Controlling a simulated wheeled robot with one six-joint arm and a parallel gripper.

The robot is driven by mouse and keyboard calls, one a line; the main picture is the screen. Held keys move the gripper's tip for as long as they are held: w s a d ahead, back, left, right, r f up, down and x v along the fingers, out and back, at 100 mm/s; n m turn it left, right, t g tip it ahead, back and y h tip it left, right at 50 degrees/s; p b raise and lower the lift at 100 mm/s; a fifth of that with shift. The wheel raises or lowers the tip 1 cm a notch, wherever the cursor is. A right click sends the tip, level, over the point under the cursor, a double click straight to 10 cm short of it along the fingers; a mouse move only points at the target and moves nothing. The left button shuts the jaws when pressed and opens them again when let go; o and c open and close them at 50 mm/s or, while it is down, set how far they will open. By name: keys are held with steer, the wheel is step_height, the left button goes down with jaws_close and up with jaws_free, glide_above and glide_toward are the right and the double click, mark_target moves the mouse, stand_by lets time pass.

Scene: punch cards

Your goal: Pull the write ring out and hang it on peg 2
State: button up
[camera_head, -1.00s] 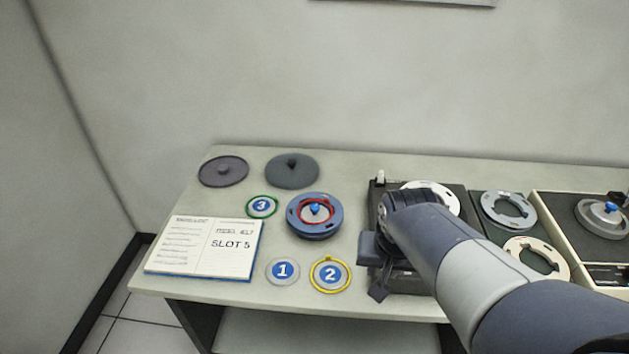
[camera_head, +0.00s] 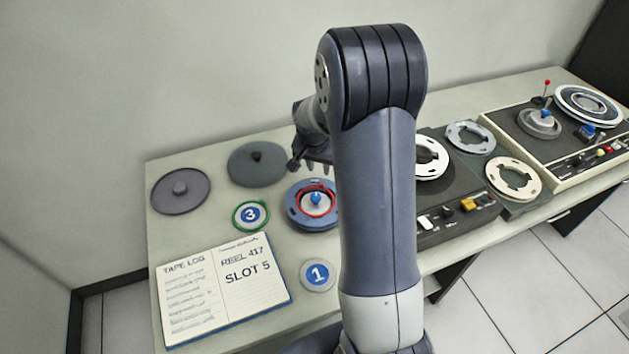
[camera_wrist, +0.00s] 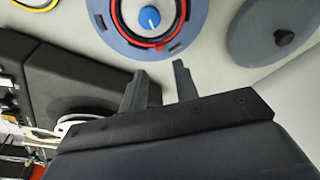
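The red ring (camera_head: 304,203) lies around the hub of a blue reel (camera_head: 294,210), with a blue knob (camera_head: 316,198) at its centre. In the wrist view the red ring (camera_wrist: 148,44) shows on the blue reel (camera_wrist: 108,32). My gripper (camera_wrist: 160,67) is open and empty, its two fingers apart just short of the reel's rim. In the head view my gripper (camera_head: 312,166) is near the reel's far side. The yellow-rimmed disc 2 is hidden behind my arm in the head view; a yellow rim (camera_wrist: 45,9) shows at the wrist view's top left corner.
Disc 1 (camera_head: 318,274) and green-rimmed disc 3 (camera_head: 250,215) lie near the reel. An open log book (camera_head: 215,288) reads "REEL 417 SLOT 5". Two dark lids (camera_head: 180,190) (camera_head: 257,163) lie behind. Tape decks (camera_head: 455,215) stand to the right.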

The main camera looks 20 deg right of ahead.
mark_target(321, 184)
steer(key=shift+b+x, duration=2.9)
steer(key=shift+x, duration=1.65)
steer(key=shift+c, duration=0.4)
steer(key=shift+s, duration=0.1)
jaws_close()
